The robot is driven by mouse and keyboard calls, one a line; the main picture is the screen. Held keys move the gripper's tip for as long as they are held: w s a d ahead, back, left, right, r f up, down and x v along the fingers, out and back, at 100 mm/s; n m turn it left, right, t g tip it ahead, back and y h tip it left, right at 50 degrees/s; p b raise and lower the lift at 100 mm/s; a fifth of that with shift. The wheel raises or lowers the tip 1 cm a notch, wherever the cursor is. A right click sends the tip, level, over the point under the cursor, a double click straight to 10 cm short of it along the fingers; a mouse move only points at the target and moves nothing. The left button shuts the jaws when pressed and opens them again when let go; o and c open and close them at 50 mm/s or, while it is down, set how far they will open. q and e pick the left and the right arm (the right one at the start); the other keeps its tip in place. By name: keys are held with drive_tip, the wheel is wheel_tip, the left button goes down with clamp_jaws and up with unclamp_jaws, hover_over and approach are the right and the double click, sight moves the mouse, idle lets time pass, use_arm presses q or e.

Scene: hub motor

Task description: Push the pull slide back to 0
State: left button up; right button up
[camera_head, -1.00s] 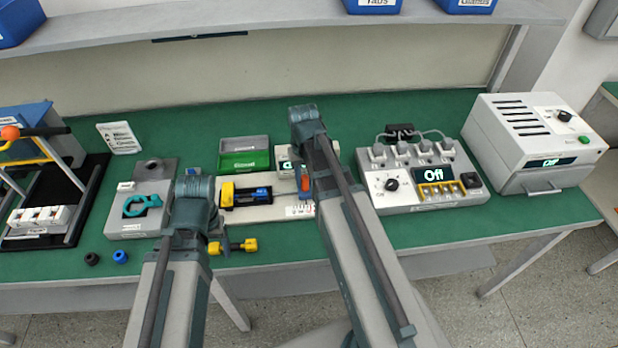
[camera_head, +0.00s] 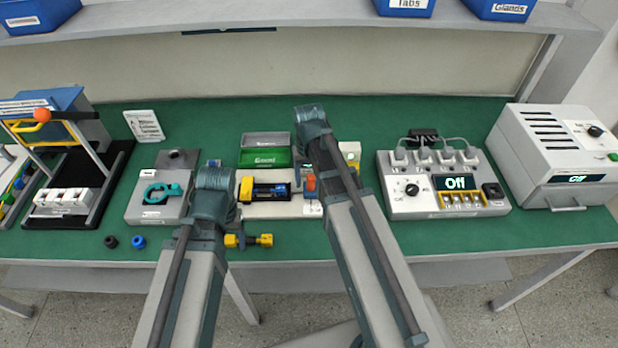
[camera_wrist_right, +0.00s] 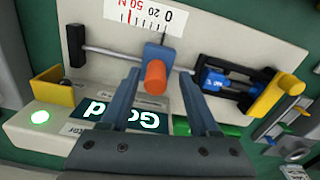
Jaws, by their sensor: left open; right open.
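The pull slide is a blue-grey block with an orange knob (camera_wrist_right: 155,77) on a thin rod, seen in the right wrist view. Its dark pointer line stands close to the 0 of the white scale (camera_wrist_right: 148,12). My right gripper (camera_wrist_right: 161,80) is open, with one finger on each side of the knob; I cannot tell whether either touches it. In the head view the orange knob (camera_head: 310,183) shows just left of my right arm, which hides part of the station. My left gripper (camera_head: 213,165) is over the station's left side, its fingers mostly hidden.
A yellow-and-blue clamp (camera_wrist_right: 238,88) stands at one end of the rod. A display (camera_wrist_right: 125,116) and a yellow bracket (camera_wrist_right: 52,84) are on the fixture. A yellow connector (camera_head: 263,240) lies at the front. A grey box reading Off (camera_head: 425,205) stands right.

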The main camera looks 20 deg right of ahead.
sight(308, 177)
drive_tip(key=shift+r, duration=0.1)
use_arm(q)
wheel_tip(308, 177, up, 14)
drive_tip(key=p, duration=1.3)
drive_tip(key=shift+p, duration=0.4)
use_arm(e)
wheel_tip(308, 177, up, 14)
use_arm(q)
drive_tip(key=shift+f, duration=0.15)
use_arm(e)
drive_tip(key=shift+a+f, duration=0.1)
drive_tip(key=shift+f, duration=0.1)
